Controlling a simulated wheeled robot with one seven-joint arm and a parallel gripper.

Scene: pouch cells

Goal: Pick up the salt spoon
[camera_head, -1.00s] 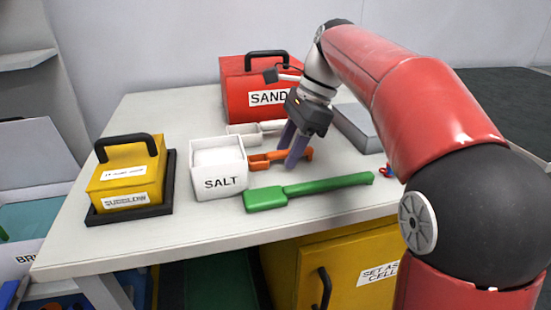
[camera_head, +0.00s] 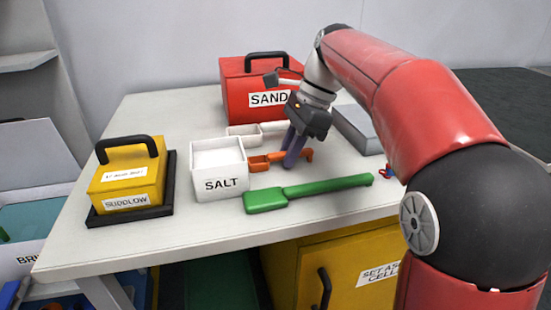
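An orange spoon (camera_head: 259,162) lies on the table just right of the white box labelled SALT (camera_head: 219,184); its handle runs right to a hooked end. My gripper (camera_head: 289,162) points down over that handle, its purple fingers drawn together around it and hiding part of it. The orange spoon appears still at table height. A green spoon (camera_head: 322,187) lies in front of it and a white scoop (camera_head: 244,136) behind it. No label on any spoon is readable, so which one is the salt spoon is not marked.
A red SAND box (camera_head: 233,98) stands behind my gripper. A grey box (camera_head: 358,130) is to the right. A yellow handled box (camera_head: 127,178) sits on a dark tray (camera_head: 172,190) at the left. The table front (camera_head: 190,228) is clear.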

